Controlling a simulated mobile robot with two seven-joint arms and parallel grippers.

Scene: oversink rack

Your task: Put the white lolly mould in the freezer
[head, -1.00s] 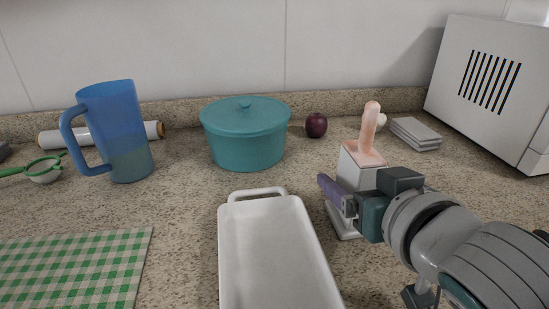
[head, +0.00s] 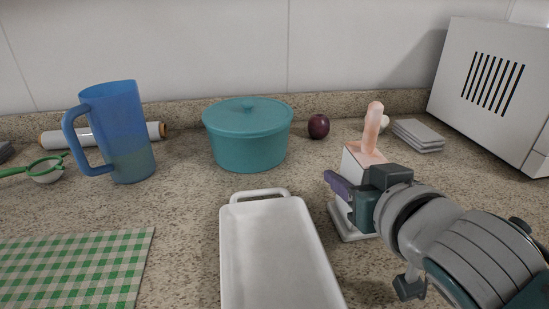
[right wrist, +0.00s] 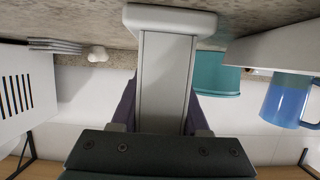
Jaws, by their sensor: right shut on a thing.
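The white lolly mould (head: 358,160) is a narrow upright white block on a wider base, with a peach lolly shape on top. It stands at right of centre in the head view, its base apparently on the counter. My right gripper (head: 342,188) is shut on its body from the right and hides part of it. In the right wrist view the mould (right wrist: 165,75) shows inverted between the purple fingers (right wrist: 162,105). My left gripper is not in view. A white box with black vent slots (head: 482,85) stands at the back right; I cannot tell whether it is the freezer.
A white tray (head: 270,250) lies just left of the mould. A teal lidded pot (head: 247,140), a plum (head: 318,126) and grey stacked slabs (head: 418,134) stand behind. A blue jug (head: 122,135), a green strainer (head: 45,170) and a checked cloth (head: 75,265) are at left.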

